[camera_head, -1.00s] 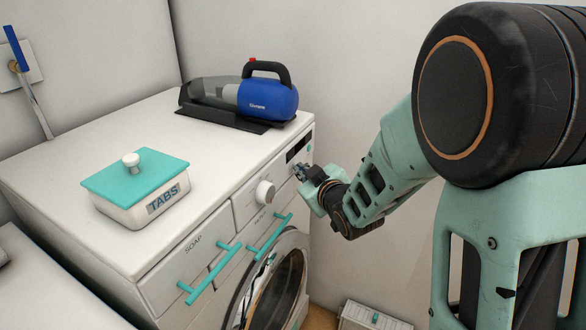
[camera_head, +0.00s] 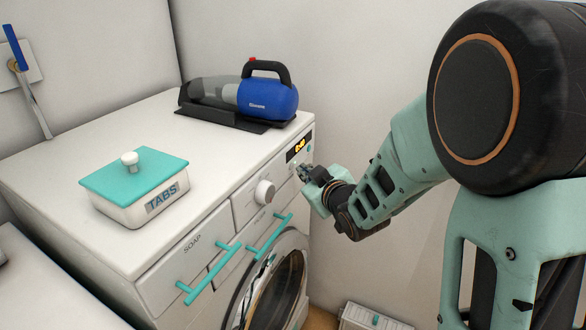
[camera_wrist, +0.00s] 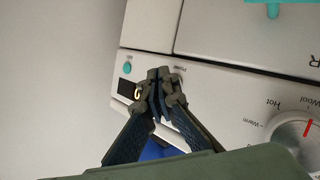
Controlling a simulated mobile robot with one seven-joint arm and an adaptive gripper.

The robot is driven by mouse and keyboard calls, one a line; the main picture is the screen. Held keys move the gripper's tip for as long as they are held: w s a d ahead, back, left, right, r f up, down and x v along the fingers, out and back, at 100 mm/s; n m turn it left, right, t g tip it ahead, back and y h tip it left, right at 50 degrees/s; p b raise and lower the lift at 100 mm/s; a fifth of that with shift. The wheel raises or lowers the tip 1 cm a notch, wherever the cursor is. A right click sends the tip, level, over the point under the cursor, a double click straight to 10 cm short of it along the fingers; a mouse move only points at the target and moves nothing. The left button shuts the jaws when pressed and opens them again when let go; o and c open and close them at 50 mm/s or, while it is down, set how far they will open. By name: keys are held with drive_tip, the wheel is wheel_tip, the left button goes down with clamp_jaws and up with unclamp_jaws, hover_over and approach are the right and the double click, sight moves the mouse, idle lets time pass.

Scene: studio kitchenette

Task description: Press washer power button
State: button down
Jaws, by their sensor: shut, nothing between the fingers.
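The white washer (camera_head: 75,145) stands on the left in the head view, its front panel facing my arm. Its small display (camera_head: 298,148) is lit with orange digits; part of it also shows in the wrist view (camera_wrist: 126,88). My gripper (camera_head: 304,173) is shut and empty, with its fingertips at the panel just below the display. In the wrist view my gripper (camera_wrist: 160,78) covers the panel beside the "POWER" lettering. The power button itself is hidden behind the fingers, so I cannot tell whether they touch it.
A round dial (camera_head: 265,192) and teal drawer handles (camera_head: 212,274) stick out left of my gripper. A teal button (camera_wrist: 127,68) is near the display. A blue handheld vacuum (camera_head: 262,98) and a TABS box (camera_head: 140,208) stand on top. A wall is behind.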

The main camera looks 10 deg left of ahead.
drive_tip(key=s+d, duration=0.2)
drive_tip(key=d, duration=0.3)
drive_tip(key=shift+d, duration=0.35)
idle(0.3)
